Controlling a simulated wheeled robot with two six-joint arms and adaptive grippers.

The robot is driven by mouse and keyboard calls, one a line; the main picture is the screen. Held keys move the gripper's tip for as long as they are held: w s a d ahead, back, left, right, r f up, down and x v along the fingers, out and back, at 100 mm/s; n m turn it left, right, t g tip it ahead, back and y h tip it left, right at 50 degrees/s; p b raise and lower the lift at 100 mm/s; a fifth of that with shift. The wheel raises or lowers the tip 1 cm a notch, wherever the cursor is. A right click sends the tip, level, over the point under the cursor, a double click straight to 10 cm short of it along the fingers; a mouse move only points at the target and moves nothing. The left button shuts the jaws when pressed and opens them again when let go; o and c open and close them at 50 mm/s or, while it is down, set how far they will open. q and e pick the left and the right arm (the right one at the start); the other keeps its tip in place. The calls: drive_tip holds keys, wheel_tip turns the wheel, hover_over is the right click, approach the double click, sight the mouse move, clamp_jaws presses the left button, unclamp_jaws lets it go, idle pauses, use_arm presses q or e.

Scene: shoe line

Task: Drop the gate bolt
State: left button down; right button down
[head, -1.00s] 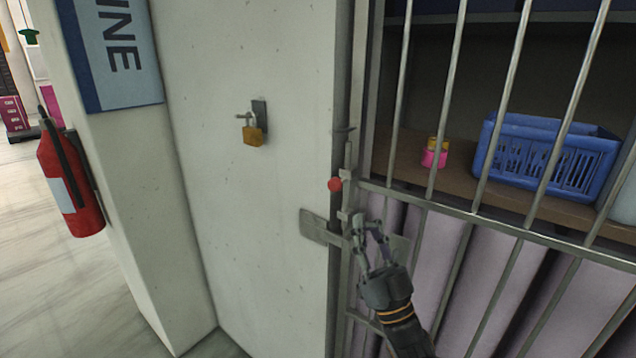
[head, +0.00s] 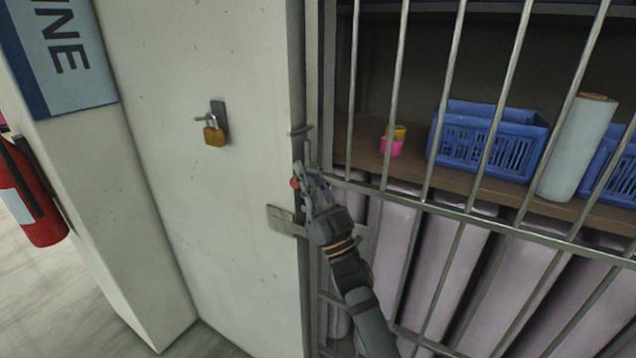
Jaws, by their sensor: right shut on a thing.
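The gate bolt (head: 308,149) is an upright metal rod at the gate's left edge, with a red knob (head: 295,183) at its side. My right gripper (head: 307,182) comes from below and is shut on the bolt beside the red knob. Its fingers hide part of the bolt. A metal latch plate (head: 283,221) sticks out over the wall edge just below. The barred gate (head: 452,208) stands in line with the wall. My left gripper is out of view.
A brass padlock (head: 214,136) hangs on a hook on the pale wall (head: 180,230). Behind the bars, a shelf carries a blue basket (head: 470,140), a white roll (head: 577,148) and a pink item (head: 390,146). A red extinguisher (head: 35,205) hangs at far left.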

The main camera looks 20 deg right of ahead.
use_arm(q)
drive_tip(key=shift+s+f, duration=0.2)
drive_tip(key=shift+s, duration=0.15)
use_arm(e)
drive_tip(key=shift+w+a+f, duration=0.1)
drive_tip(key=shift+w+f, duration=0.25)
drive_tip(key=shift+f, duration=0.5)
drive_tip(key=shift+w+a+f, duration=0.1)
drive_tip(key=shift+w+f, duration=0.25)
drive_tip(key=shift+f, duration=0.5)
drive_tip(key=shift+f, duration=0.1)
